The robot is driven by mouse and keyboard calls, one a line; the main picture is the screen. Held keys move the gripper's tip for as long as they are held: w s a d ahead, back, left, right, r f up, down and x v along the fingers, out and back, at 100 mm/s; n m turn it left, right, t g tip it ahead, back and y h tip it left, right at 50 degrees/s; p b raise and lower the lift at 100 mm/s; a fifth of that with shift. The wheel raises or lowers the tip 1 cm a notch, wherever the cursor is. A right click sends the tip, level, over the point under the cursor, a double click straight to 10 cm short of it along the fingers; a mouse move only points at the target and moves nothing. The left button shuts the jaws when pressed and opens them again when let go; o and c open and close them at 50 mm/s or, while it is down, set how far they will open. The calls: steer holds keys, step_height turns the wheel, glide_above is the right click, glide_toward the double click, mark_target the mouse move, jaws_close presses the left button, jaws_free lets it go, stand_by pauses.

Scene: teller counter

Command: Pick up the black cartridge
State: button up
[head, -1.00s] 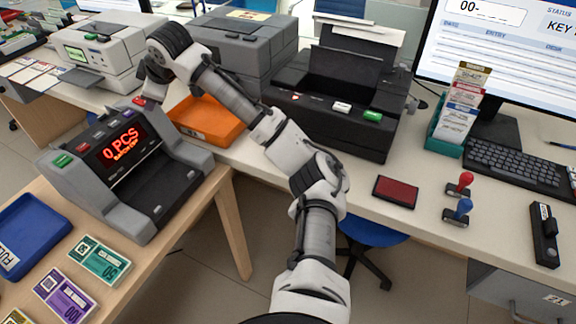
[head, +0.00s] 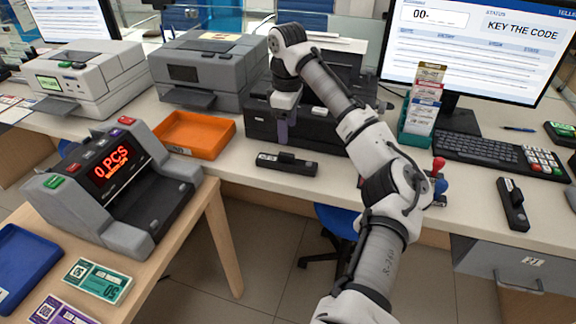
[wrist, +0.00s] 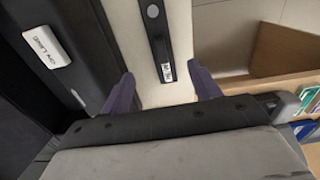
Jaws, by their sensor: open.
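A black cartridge (head: 287,163) with a raised grip and a small white label lies on the counter, in front of the black printer. It also shows in the wrist view (wrist: 158,40), ahead of and roughly between my fingertips, its far end cut off by the frame. My gripper (head: 283,135) points down above the counter, behind the cartridge in the head view. In the wrist view its two purple fingers (wrist: 163,88) are apart with nothing between them. A second, similar black cartridge (head: 513,204) lies at the right of the counter.
The black printer (head: 262,127) stands close beside my gripper. An orange tray (head: 194,134) lies left of the cartridge. The counter's front edge is close to the cartridge. A bill counter (head: 120,180) stands on the wooden table at left. Stamps and a keyboard (head: 487,148) are at right.

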mark_target(286, 154)
steer(key=f, duration=0.5)
steer(key=f+p, duration=0.1)
steer(key=f, duration=0.4)
steer(key=shift+s+a+f+p, duration=0.1)
steer(key=shift+a+f+p, duration=0.1)
steer(key=shift+f+p, duration=0.15)
steer(key=shift+c, duration=0.3)
steer(key=c, duration=1)
steer(key=shift+c, duration=0.2)
steer(key=shift+r, duration=0.15)
